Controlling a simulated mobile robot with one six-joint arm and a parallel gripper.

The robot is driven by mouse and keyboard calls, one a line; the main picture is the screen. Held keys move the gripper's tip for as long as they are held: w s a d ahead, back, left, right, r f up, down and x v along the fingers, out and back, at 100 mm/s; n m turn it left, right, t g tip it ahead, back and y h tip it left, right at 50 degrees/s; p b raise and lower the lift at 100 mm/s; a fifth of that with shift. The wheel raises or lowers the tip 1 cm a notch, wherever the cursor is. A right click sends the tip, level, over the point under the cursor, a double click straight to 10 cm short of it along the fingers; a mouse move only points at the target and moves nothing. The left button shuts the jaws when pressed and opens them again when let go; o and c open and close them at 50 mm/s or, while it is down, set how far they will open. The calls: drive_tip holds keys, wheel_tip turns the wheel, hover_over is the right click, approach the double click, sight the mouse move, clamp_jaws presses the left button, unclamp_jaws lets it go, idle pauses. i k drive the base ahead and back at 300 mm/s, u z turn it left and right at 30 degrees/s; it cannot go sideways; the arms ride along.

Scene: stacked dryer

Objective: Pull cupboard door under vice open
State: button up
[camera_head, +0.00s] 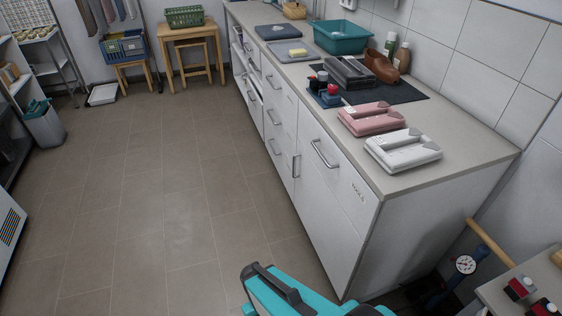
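A long white counter unit (420,230) runs from the near right to the back. A dark grey block-like object (350,72), possibly the vice, sits on a black mat on top. The near front has a bar handle (324,153) high up and a vertical bar handle (297,166) lower left. A white cupboard door (318,222) appears to be beside that vertical handle and looks shut. Which front lies under the vice is hard to tell. My gripper's fingertips do not show. A teal and black part, apparently mine, enters at the bottom centre.
The tiled floor (170,190) left of the unit is clear. A pump with a gauge (465,264) stands right of the unit beside another table.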

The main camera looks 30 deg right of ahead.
sight(338, 245)
drive_tip(key=u, duration=0.4)
drive_tip(key=i, duration=1.35)
drive_tip(key=u, duration=0.25)
